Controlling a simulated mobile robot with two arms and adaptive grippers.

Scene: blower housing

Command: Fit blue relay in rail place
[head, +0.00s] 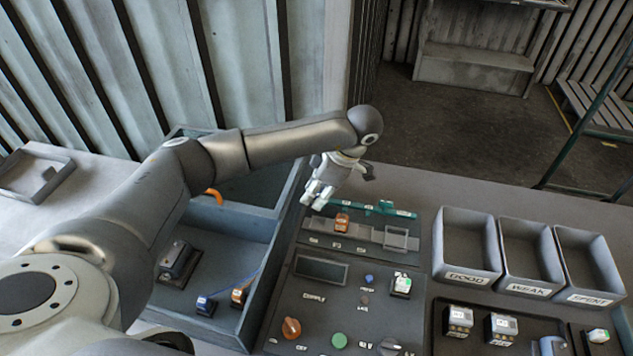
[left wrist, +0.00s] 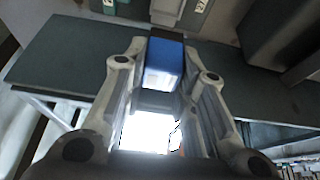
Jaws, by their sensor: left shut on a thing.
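My left gripper (head: 317,194) is above the far left end of the rail (head: 370,236). In the left wrist view its fingers are shut on the blue relay (left wrist: 165,58), which has a pale face toward the camera and sits between the fingertips. The head view does not show the relay, as the gripper hides it. An orange relay (head: 341,220) stands in a place of the rail, right of the gripper. A pale-framed place (head: 396,238) farther right looks empty. I cannot tell whether the held relay touches the rail. My right gripper is not in view.
A control panel (head: 320,270) with knobs and buttons lies in front of the rail. Labelled bins (head: 465,277) stand at the right, with a dark tray of blocks (head: 435,322) before them. Left is a grey box (head: 250,315) with wired parts.

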